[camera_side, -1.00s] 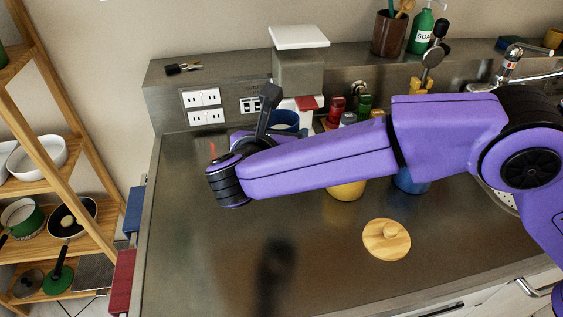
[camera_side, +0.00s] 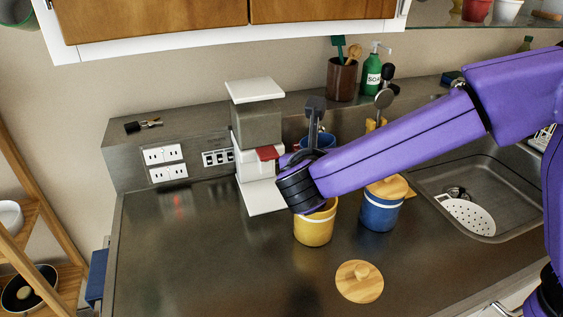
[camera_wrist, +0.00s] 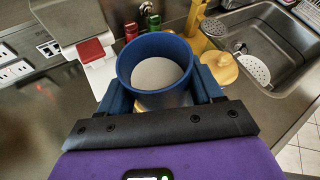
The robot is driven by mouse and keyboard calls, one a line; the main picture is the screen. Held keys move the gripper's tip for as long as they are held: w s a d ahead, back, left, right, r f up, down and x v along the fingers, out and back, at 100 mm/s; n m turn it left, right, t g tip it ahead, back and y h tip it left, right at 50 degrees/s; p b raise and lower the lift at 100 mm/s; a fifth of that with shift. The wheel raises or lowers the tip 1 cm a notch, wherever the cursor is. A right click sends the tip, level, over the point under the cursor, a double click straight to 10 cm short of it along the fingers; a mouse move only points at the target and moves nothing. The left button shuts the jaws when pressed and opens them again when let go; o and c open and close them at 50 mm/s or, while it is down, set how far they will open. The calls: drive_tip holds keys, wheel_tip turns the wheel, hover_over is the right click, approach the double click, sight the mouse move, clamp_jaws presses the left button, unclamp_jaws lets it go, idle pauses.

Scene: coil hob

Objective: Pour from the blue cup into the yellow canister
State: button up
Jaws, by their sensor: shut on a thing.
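My gripper (camera_side: 299,160) is shut on the blue cup (camera_wrist: 128,75), with one finger on either side of it in the wrist view. The cup looks about upright, and a pale surface shows inside; I cannot tell whether this is contents or the bottom. In the side view the blue cup (camera_side: 324,139) is mostly hidden behind my wrist. The yellow canister (camera_side: 314,230), with a white band, stands on the counter just below my gripper. My wrist covers part of its top. In the wrist view it is mostly hidden by the cup.
A blue canister (camera_side: 380,214) with a wooden lid stands right of the yellow one. A loose wooden lid (camera_side: 359,282) lies in front. A white and grey machine (camera_side: 257,145) stands behind left. The sink (camera_side: 480,190) is at right. The left counter is clear.

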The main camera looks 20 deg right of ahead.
drive_tip(key=s+d, duration=0.2)
drive_tip(key=d, duration=0.6)
wheel_tip(320, 180, down, 7)
drive_tip(key=w+a+n+g+h, duration=0.1)
drive_tip(key=a+n+g+h, duration=0.1)
drive_tip(key=n, duration=0.1)
drive_tip(key=shift+w+g, duration=0.2)
drive_tip(key=shift+g, duration=0.1)
drive_tip(key=shift+a, duration=0.1)
drive_tip(key=shift+r+n+g+h, duration=0.3)
drive_tip(key=shift+n+h, duration=0.1)
drive_tip(key=shift+n, duration=0.3)
drive_tip(key=shift+r+n+h, duration=0.3)
drive_tip(key=shift+n+h, duration=0.1)
